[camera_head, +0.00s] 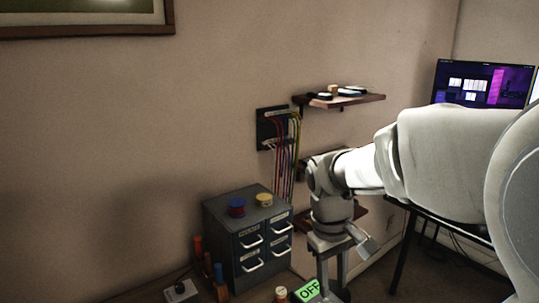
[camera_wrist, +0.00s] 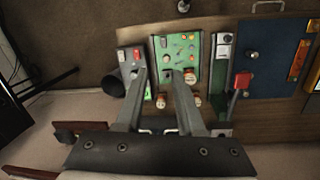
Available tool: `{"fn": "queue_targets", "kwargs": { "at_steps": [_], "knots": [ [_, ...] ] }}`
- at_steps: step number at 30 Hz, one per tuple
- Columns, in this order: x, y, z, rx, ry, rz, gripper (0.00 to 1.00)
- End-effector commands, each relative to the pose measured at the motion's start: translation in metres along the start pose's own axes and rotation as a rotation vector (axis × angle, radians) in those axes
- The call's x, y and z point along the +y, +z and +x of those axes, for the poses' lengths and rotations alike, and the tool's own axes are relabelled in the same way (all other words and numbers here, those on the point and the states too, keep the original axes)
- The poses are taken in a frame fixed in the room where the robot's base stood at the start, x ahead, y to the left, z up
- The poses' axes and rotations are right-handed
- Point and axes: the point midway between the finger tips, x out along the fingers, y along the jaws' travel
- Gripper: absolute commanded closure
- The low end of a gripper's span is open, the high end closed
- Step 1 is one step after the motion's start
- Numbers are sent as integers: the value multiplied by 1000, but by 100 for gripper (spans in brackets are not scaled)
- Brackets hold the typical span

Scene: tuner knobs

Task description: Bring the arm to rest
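My gripper (camera_head: 334,272) hangs down at the end of my arm in the head view, above the bench at the bottom edge. In the wrist view, the two fingers of my gripper (camera_wrist: 159,76) stand apart with nothing between them. Their tips lie over or near the lower part of a green panel (camera_wrist: 186,46) with several small knobs. I cannot tell whether the tips touch it. A green OFF display (camera_head: 308,291) shows beside the gripper in the head view, cut by the frame's edge.
A grey drawer cabinet (camera_head: 223,221) with two spools on top stands left of the gripper. Wall shelves (camera_head: 345,101) and coloured cables (camera_head: 283,150) are behind the arm. A monitor (camera_head: 482,84) stands at the right. In the wrist view, a blue box (camera_wrist: 268,58) lies right of the panel.

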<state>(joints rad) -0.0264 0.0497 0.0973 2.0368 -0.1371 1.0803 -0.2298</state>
Motion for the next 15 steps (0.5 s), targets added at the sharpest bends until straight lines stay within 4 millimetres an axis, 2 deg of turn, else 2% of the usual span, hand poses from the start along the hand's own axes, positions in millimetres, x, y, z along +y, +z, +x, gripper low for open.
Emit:
{"fn": "queue_targets", "kwargs": {
  "at_steps": [1,6,15],
  "knots": [
    [-1,11,-11,38,9,31,62],
    [-5,43,-35,151,21,134,62],
    [-19,98,-59,356,17,311,62]
  ]
}}
